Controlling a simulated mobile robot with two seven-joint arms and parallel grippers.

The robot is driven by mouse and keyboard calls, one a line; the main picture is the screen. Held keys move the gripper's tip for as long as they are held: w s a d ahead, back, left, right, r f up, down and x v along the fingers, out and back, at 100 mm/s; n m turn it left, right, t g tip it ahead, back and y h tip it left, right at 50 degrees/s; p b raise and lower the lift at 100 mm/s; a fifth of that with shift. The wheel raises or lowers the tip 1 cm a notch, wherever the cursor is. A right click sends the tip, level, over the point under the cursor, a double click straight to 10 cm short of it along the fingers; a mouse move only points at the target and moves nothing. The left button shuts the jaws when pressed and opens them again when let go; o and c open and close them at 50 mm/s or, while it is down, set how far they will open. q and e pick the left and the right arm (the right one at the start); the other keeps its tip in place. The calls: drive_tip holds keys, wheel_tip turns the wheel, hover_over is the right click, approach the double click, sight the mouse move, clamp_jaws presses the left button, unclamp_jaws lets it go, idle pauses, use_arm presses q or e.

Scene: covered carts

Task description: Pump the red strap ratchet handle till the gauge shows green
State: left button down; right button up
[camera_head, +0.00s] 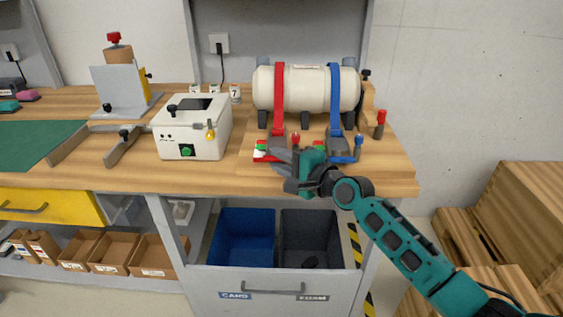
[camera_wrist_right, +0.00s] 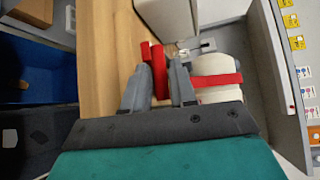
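The red strap (camera_head: 278,98) runs over the left part of a cream tank (camera_head: 306,90) and down to its ratchet on the bench. A red-topped peg (camera_head: 296,139) shows beside that ratchet. A small red, white and green piece (camera_head: 262,150), perhaps the gauge, lies at its left; its reading is unclear. My right gripper (camera_head: 279,159) is at the red ratchet, hiding much of it. In the right wrist view a red part (camera_wrist_right: 158,72) sits between my right fingers (camera_wrist_right: 160,88); whether they press on it is unclear. My left gripper is not in view.
A blue strap (camera_head: 335,98) with its own ratchet and blue-topped peg (camera_head: 358,142) is close on the right. Blue (camera_head: 245,238) and dark (camera_head: 309,238) bins are below the front edge.

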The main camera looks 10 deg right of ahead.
clamp_jaws()
idle(0.3)
drive_tip(key=shift+r, duration=0.1)
